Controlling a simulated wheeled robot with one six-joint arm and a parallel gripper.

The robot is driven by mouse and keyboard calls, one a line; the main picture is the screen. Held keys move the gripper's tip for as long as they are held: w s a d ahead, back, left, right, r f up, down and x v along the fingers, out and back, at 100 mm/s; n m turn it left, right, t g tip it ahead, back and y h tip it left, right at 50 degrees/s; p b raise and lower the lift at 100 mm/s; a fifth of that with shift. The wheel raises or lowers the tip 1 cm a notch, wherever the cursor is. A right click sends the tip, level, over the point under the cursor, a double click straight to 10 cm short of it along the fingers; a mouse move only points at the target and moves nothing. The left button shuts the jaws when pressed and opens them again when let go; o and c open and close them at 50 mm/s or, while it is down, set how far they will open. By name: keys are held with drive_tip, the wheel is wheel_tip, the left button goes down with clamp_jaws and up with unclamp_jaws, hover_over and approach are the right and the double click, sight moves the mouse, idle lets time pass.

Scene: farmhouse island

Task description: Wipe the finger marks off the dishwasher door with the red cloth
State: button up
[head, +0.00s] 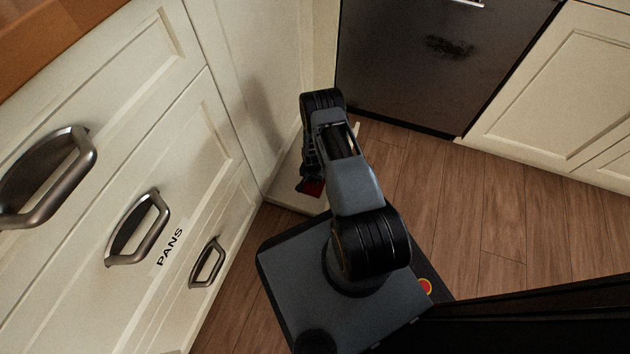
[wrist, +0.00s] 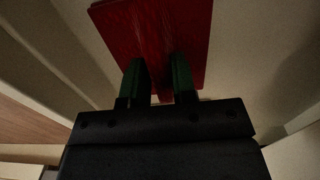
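The dishwasher door (head: 395,75) is dark grey and shut, at the top of the head view. Dark finger marks (head: 449,47) form a smeared patch on its upper part. My gripper (wrist: 160,82) has its two green fingers on either side of part of the red cloth (wrist: 150,30), which fills the space between them and spreads out flat beyond the fingertips. In the head view only a small red piece of the cloth (head: 312,187) shows below my gripper, left of the door and apart from it. My arm hides the rest.
Cream drawers with metal handles (head: 140,230) line the left side, one labelled PANS. A pale low ledge (head: 285,190) lies under my gripper. Cream cabinets (head: 560,95) stand right of the dishwasher. The wooden floor (head: 480,210) before the door is clear. A dark edge (head: 560,315) crosses the lower right.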

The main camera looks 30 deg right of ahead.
drive_tip(key=c, duration=0.4)
drive_tip(key=shift+r, duration=0.15)
drive_tip(key=shift+r+p, duration=1.8)
drive_tip(key=shift+r, duration=0.6)
